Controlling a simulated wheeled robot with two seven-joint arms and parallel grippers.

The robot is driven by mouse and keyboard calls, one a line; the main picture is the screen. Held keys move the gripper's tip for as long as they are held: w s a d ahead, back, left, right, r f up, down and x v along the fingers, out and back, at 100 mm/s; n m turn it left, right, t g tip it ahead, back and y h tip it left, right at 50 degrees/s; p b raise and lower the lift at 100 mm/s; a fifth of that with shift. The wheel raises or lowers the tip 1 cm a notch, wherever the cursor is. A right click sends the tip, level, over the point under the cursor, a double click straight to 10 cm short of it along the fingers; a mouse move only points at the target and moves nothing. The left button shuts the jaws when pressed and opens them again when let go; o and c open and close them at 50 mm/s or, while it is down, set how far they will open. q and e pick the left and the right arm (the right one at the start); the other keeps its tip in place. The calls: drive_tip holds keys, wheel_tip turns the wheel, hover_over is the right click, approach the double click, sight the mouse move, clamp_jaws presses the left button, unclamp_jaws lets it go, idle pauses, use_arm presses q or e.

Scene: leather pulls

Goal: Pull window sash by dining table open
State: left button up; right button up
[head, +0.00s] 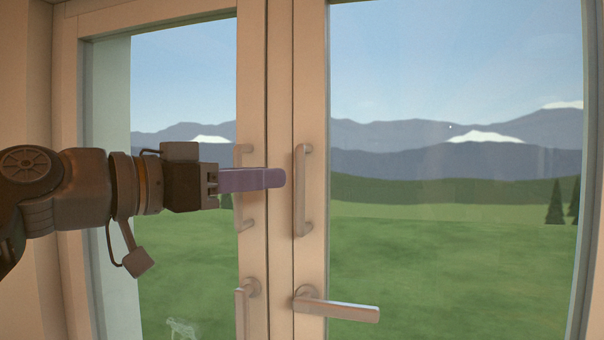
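The window has a left sash (252,60) and a right sash (310,70) in pale wood frames, meeting upright in the middle; they look closed. A vertical bar pull (300,190) is on the right sash's inner stile, with a lever handle (336,307) below it. My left gripper (274,179) comes in from the left with its purple fingers pointing right. The fingertips end just left of the bar pull, with a small gap in the picture. The fingers overlap from this side, so their opening is hidden. My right gripper is not in view.
A similar bar (244,210) and lever (243,305) show at the left pane's edge, perhaps as reflections. The window's outer frame (70,90) and wall (25,80) stand at the left, behind my arm. The area before the right pane is clear. No dining table is in view.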

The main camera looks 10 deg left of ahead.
sight(297, 175)
use_arm(q)
drive_tip(key=p+x, duration=0.2)
drive_tip(key=x, duration=0.4)
drive_tip(key=shift+r, duration=0.15)
drive_tip(key=shift+w+d+p, duration=0.35)
drive_tip(key=shift+w+d, duration=0.05)
drive_tip(key=shift+w, duration=0.05)
clamp_jaws()
idle(0.9)
